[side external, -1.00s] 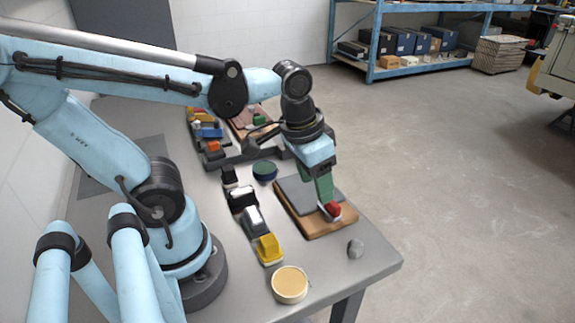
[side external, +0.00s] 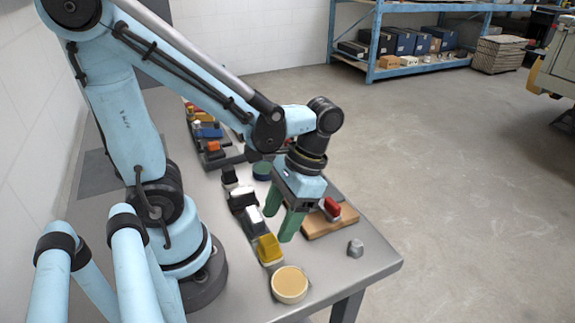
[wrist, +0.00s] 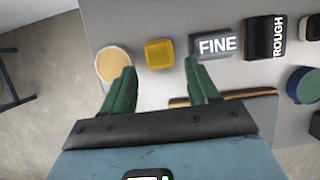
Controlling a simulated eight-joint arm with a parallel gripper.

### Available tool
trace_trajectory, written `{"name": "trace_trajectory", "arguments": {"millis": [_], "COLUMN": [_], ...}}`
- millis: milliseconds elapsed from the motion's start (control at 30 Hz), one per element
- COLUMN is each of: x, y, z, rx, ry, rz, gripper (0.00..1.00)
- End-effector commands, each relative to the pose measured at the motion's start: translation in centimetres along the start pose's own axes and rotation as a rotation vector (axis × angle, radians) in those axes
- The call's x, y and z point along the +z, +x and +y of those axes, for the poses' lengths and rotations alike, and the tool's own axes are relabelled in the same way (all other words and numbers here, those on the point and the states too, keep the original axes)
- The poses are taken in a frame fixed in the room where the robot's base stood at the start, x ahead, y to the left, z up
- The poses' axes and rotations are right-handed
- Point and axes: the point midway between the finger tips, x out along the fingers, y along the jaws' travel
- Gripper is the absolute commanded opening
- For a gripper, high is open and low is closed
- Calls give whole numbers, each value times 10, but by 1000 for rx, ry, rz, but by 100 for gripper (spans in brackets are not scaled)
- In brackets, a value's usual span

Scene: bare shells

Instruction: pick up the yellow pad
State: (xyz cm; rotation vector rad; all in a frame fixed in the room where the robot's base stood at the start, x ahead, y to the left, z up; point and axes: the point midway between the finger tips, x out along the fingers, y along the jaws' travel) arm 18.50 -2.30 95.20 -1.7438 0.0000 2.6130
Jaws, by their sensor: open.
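The yellow pad (side external: 268,248) is a small yellow block on a pale base, at the near end of a row of blocks on the table. It also shows in the wrist view (wrist: 159,53), just beyond the gap between my fingers. My gripper (side external: 280,227) points down with its green fingers apart and nothing between them. It hangs above the table, beside the row and to the right of the pad in the side view. In the wrist view my gripper (wrist: 160,72) has one fingertip on each side of the pad's line, not touching it.
A round tan-topped tub (side external: 290,284) stands close to the pad. On its other side is a grey block marked FINE (wrist: 216,44), then a dark one marked ROUGH (wrist: 265,38). A red block (side external: 332,206) sits on a wooden board (side external: 318,231). A grey lump (side external: 355,247) lies near the table edge.

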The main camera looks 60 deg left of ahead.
Motion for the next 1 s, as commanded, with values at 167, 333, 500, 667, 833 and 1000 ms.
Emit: {"name": "trace_trajectory", "arguments": {"millis": [167,333,500,667,833,1000], "x": [0,0,-2,-4,-3,-3], "y": [10,16,31,46,58,63], "z": [0,0,2,2,2,2], "rx": [0,0,0,0,0,0], "ry": [0,0,1,0,0,0], "rz": [1,1,1,1,1,1], "gripper": [60,60,60,60,60,60]}}
